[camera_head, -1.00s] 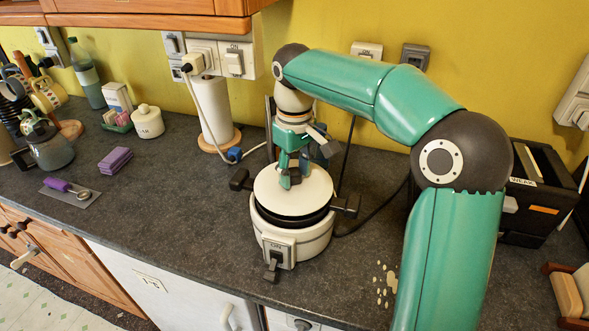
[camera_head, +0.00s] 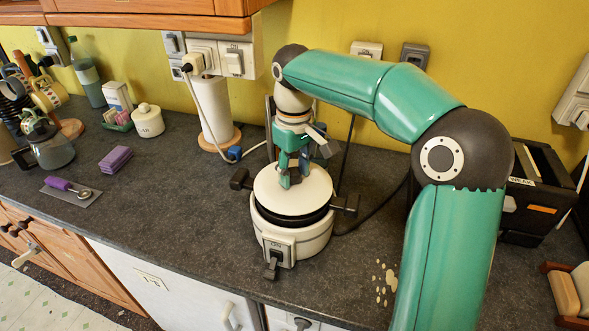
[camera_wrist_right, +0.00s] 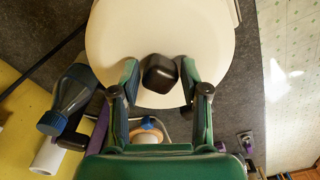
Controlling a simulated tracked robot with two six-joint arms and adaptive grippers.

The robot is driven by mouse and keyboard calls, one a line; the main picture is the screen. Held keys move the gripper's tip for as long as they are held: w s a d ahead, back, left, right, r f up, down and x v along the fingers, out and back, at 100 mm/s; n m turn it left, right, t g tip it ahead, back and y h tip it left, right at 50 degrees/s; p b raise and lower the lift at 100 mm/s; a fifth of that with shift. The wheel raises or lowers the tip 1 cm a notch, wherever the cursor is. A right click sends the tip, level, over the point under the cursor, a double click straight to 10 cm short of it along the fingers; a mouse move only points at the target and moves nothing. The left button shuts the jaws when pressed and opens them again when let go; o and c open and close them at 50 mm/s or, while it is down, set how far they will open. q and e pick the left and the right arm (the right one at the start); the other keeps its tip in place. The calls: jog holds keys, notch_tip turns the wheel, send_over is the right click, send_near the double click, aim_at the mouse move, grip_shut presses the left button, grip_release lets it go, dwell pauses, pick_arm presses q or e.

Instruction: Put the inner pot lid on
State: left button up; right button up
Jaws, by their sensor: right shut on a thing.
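The pot lid (camera_head: 312,190) is a flat cream disc with a dark knob (camera_wrist_right: 160,73). It lies level over the black inner pot (camera_head: 300,221), which sits in the white cooker body (camera_head: 318,243). I cannot tell whether the lid touches the pot rim all round. My right gripper (camera_head: 290,181) points down over the lid and is shut on its knob. In the right wrist view the knob shows between the two green fingers, with the disc beyond. My left gripper is in neither view.
A paper towel roll (camera_head: 211,110) stands behind, left of the cooker. A white lidded pot (camera_head: 148,121), purple sponges (camera_head: 116,159) and a purple-handled tool (camera_head: 68,188) are on the left. A black appliance (camera_head: 530,205) stands at right.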

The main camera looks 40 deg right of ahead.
jog(key=shift+f+b, duration=0.7)
jog(key=shift+f, duration=0.3)
dwell(0.6)
jog(key=o, duration=1.2)
notch_tip(320, 180, up, 12)
